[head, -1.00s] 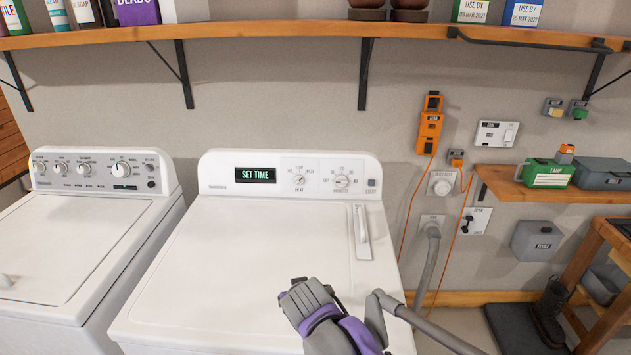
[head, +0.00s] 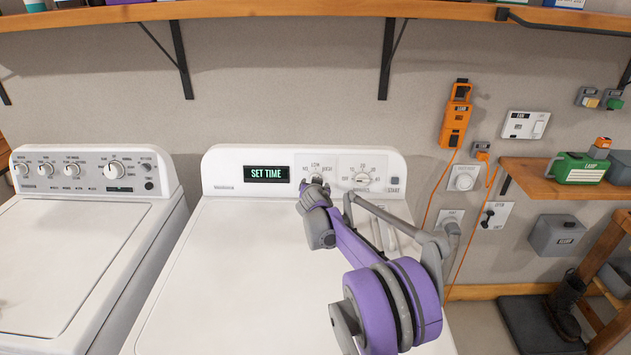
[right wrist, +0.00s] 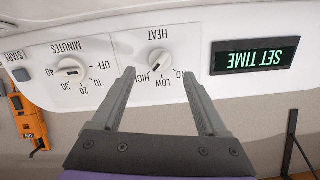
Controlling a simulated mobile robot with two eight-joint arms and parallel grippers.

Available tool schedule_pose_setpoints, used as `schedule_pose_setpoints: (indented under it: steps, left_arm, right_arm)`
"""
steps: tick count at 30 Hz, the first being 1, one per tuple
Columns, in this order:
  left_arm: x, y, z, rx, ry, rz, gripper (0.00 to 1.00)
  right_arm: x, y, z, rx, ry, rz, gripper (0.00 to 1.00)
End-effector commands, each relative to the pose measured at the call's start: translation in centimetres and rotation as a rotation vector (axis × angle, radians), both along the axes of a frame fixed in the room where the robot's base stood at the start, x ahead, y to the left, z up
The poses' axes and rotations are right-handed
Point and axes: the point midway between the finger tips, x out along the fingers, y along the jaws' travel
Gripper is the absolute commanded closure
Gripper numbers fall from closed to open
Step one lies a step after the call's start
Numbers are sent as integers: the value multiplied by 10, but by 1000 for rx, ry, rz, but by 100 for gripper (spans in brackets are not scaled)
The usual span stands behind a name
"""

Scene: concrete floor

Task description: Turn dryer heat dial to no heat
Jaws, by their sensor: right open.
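The white dryer (head: 215,270) has a control panel with a green "SET TIME" display (head: 266,174). Its round white heat dial (right wrist: 158,62) sits between the open fingers of my right gripper (right wrist: 158,73) in the right wrist view, which is upside down. The labels NO, LOW and HIGH run around the dial. The fingers appear apart from the dial, one on each side. I cannot tell surely which label the dial points at. In the head view my right gripper (head: 315,188) is at the panel and mostly hides the dial. My left gripper is not in view.
The minutes dial (head: 362,179) and start button (head: 394,181) are right of the heat dial; the minutes dial also shows in the right wrist view (right wrist: 71,70). A washer (head: 80,260) stands left. A wooden shelf (head: 300,11) runs above. Wall switches and an orange device (head: 456,115) are right.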

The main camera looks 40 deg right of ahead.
Motion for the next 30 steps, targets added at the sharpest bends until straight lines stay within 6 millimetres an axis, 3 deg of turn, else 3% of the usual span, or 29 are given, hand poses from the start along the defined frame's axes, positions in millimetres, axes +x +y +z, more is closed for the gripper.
schedule_pose_setpoints:
  steps: [10,23,30]
  left_arm:
    - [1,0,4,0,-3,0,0]
    - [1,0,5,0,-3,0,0]
    - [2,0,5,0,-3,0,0]
  right_arm:
    - [36,-30,-18,0,0,-1,24]
    - [42,-34,-22,1,1,-1,24]
    - [42,-34,-22,1,1,-1,67]
